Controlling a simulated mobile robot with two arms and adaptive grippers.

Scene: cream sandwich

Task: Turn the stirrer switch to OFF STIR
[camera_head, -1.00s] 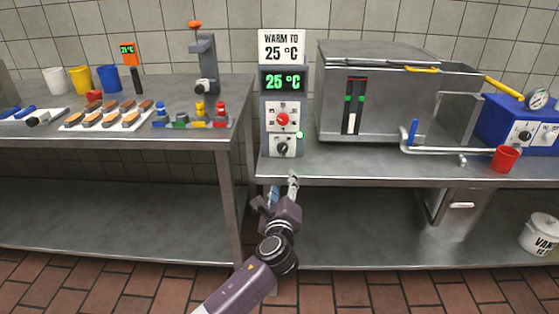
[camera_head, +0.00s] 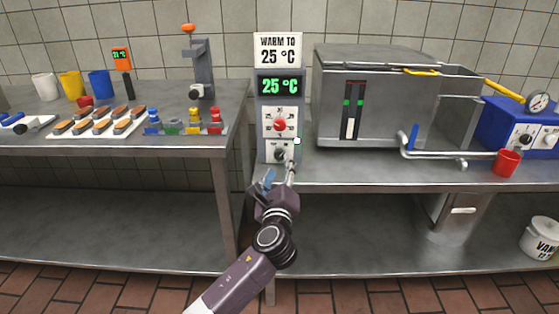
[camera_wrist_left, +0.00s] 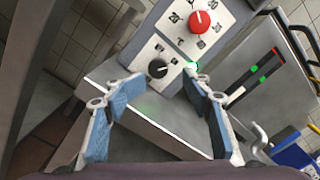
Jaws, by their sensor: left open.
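The control post (camera_head: 263,128) stands at the left end of the right steel bench. A black knob (camera_head: 280,155) sits on its lower white plate, below a red knob (camera_head: 280,125). My left gripper (camera_head: 279,175) is open and empty, just in front of and below the black knob. In the left wrist view, its blue-padded fingertips (camera_wrist_left: 160,78) lie either side of the knob, apparently short of it. My right gripper is not in view.
A steel tank (camera_head: 375,110) stands right of the post, with a pipe (camera_head: 430,154) and red cup (camera_head: 506,163) beyond. A gap separates the left bench (camera_head: 120,150), holding trays and coloured cups. A small green light (camera_head: 297,141) shows beside the post.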

